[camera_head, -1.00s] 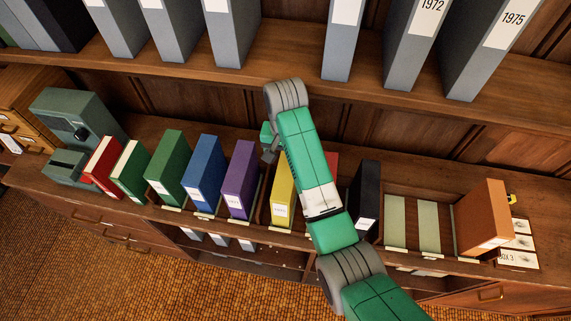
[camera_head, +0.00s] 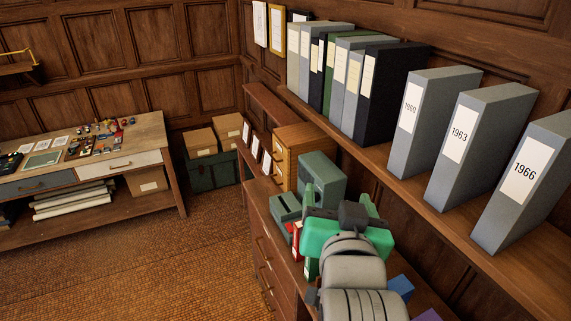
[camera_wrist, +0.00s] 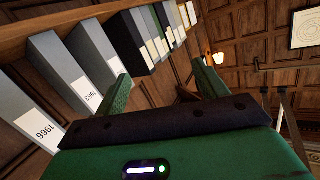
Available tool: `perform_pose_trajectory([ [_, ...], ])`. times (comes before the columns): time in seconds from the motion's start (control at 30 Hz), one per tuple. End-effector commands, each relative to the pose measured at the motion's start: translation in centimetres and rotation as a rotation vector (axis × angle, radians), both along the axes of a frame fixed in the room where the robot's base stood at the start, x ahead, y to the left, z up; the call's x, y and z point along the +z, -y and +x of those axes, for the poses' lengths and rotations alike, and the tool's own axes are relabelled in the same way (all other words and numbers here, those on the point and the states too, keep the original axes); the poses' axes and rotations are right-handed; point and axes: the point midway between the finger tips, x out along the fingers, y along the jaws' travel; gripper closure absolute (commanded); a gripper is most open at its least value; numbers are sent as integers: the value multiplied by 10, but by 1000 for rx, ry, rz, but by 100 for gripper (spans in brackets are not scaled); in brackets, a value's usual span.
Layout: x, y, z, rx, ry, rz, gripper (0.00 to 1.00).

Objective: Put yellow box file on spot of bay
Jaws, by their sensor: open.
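My gripper (camera_wrist: 161,70) is open in the wrist view, its two green fingers spread with nothing between them. In the head view my gripper (camera_head: 340,205) is above the left end of the lower counter, partly hidden by my own arm. The yellow box file does not show in either current view, and neither does the bay's spot. Of the row on the counter, a red file (camera_head: 297,238), a green file (camera_head: 311,268), a blue file (camera_head: 400,286) and a bit of a purple file (camera_head: 428,315) show around my arm.
Large grey binders (camera_head: 463,145) stand on the upper shelf, close to my gripper; they also fill the wrist view's left side. A grey-green device (camera_head: 320,175) and a wooden drawer box (camera_head: 297,145) stand on the counter's far end. A desk (camera_head: 150,130) is at left; the floor between is clear.

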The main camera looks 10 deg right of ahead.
Motion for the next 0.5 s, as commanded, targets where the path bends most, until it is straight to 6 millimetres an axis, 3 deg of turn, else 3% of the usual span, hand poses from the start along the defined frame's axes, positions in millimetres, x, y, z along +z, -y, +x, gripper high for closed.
perform_pose_trajectory([
  [0.03,40,-42,-14,65,133,-66,28],
  [0.1,90,-89,-42,132,312,-147,28],
  [0.2,141,-136,-87,192,517,-221,28],
  [0.33,174,-164,-129,225,671,-263,28],
  [0.5,183,-170,-141,229,713,-275,28],
])
